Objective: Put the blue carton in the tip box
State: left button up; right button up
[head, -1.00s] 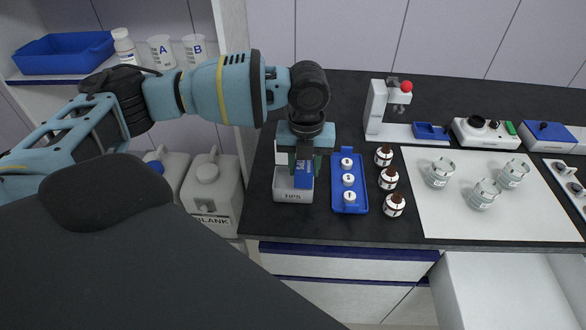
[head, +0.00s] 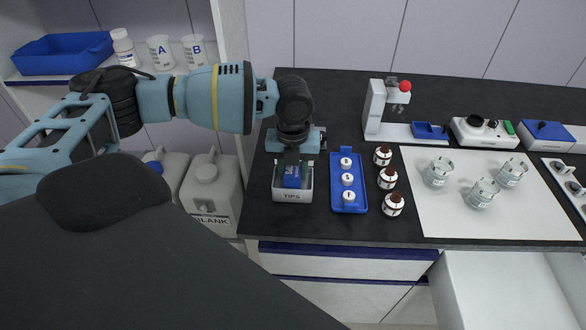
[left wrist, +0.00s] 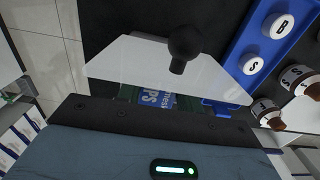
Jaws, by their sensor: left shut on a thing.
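The blue carton (head: 292,177) is held by my left gripper (head: 292,165) at the tip box, which is the grey open box (head: 292,196) marked TIPS on the dark counter. The carton's lower part appears to be inside the box opening. Whether it touches the floor of the box I cannot tell. In the left wrist view the carton (left wrist: 155,100) shows only partly, behind the edge of my gripper housing. My right gripper is in neither view.
A blue tray (head: 362,203) with several white-capped vials stands just right of the tip box. Several brown bottles (head: 387,179) stand beyond it. Glass beakers (head: 437,172) stand on a white mat (head: 450,218). White canisters (head: 215,180) stand left of the counter.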

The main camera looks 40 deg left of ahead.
pick_arm(q)
jog(key=shift+f, duration=0.2)
jog(key=o, duration=1)
jog(key=shift+r, duration=0.15)
notch_tip(320, 180, up, 12)
jog(key=shift+r+p, duration=0.1)
jog(key=shift+p, duration=0.3)
